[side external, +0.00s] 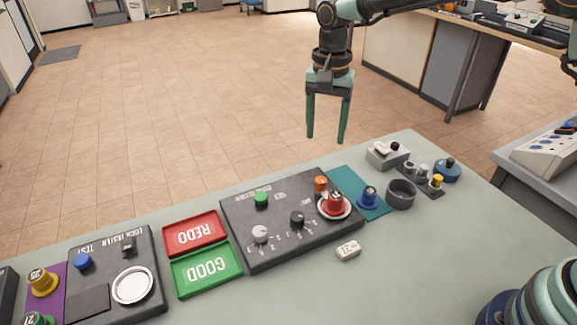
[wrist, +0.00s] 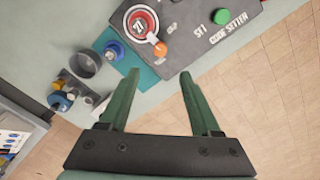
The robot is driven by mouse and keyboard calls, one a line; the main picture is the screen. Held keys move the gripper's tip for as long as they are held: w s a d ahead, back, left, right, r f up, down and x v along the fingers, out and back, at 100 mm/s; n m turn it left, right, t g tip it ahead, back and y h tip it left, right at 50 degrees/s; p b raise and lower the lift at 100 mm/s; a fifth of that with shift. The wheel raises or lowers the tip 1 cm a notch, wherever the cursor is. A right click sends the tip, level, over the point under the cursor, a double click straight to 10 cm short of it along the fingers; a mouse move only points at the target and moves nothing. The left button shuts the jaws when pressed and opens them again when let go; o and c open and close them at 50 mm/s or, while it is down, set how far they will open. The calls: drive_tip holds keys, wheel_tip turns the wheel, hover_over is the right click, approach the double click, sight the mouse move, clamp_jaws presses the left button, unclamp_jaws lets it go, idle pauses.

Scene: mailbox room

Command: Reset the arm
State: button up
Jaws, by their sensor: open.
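My gripper (side external: 326,140) hangs above the far edge of the table in the side view, pointing down, with its two green fingers apart and nothing between them. In the wrist view my gripper (wrist: 157,80) also shows open and empty, over the table's edge and the floor. The code setter panel (side external: 285,225) stands below it and to the left in the side view. A red knobbed piece (side external: 335,203) sits on the panel's white-rimmed round seat, beside an orange button (side external: 321,184).
A blue knobbed piece (side external: 369,196) stands on a teal mat (side external: 345,180). A grey round cup (side external: 400,194), small switches and a white tag (side external: 348,250) are nearby. Red (side external: 195,233) and green (side external: 206,269) trays and a tester panel (side external: 116,278) lie left.

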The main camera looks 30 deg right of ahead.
drive_tip(key=s+d+r+n+t, duration=0.2)
drive_tip(key=s+d, duration=0.4)
drive_tip(key=s, duration=0.3)
drive_tip(key=s+d+r+n+t, duration=0.3)
drive_tip(key=s+d+r+n, duration=0.2)
drive_tip(key=s+d+n, duration=0.2)
drive_tip(key=shift+s+r+t, duration=0.3)
drive_tip(key=shift+s, duration=0.7)
drive_tip(key=shift+o, duration=0.3)
